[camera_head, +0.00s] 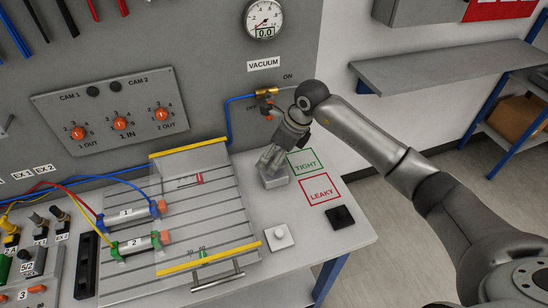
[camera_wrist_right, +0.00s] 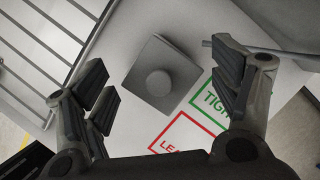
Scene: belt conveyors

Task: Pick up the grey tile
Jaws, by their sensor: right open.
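The grey tile (camera_head: 277,181) is a square block on the white table, left of the TIGHT square. In the right wrist view the grey tile (camera_wrist_right: 142,88) has a round knob on top and lies between my finger pairs, apart from them. My right gripper (camera_head: 270,158) is open, pointing down just over the tile and hiding part of it in the head view. The right gripper (camera_wrist_right: 160,95) also shows in the wrist view, with nothing held. My left gripper is not in view.
A white tile (camera_head: 278,236) and a black tile (camera_head: 340,216) lie nearer the front edge. The green TIGHT square (camera_head: 303,164) and red LEAKY square (camera_head: 319,190) are empty. A slotted plate (camera_head: 190,222) stands left. A valve (camera_head: 266,92) with blue hose is behind.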

